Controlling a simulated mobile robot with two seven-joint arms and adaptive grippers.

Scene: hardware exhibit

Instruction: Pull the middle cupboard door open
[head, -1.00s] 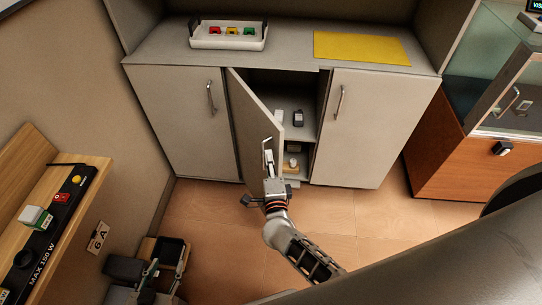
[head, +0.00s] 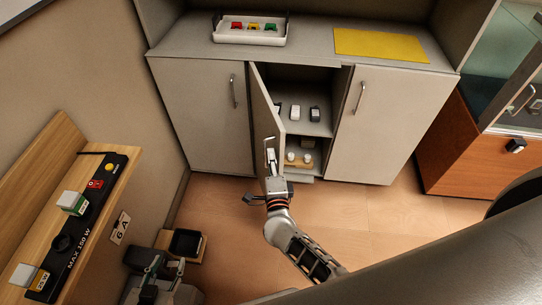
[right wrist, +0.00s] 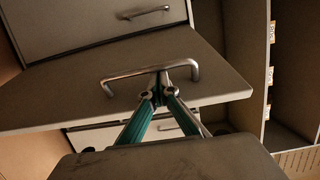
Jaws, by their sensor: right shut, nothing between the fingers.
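The middle cupboard door (head: 263,125) is a grey panel standing well open, hinged at its left edge and swung out toward me. Its metal bar handle (right wrist: 150,74) runs across the panel in the right wrist view. My right gripper (head: 270,152) is at this handle. In the right wrist view its teal fingers (right wrist: 160,80) come together with their tips at the bar, holding nothing between them. I cannot tell exactly how the tips sit against the bar. My left gripper (head: 165,268) is low at the left, its fingers apart, away from the cupboard.
Closed doors flank the opening, left (head: 203,115) and right (head: 390,120). Inside are a shelf (head: 310,128) with small devices and a lower tray (head: 298,167). A wooden bench (head: 45,165) stands at the left, a glass case (head: 500,75) at the right. The floor before the cupboard is clear.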

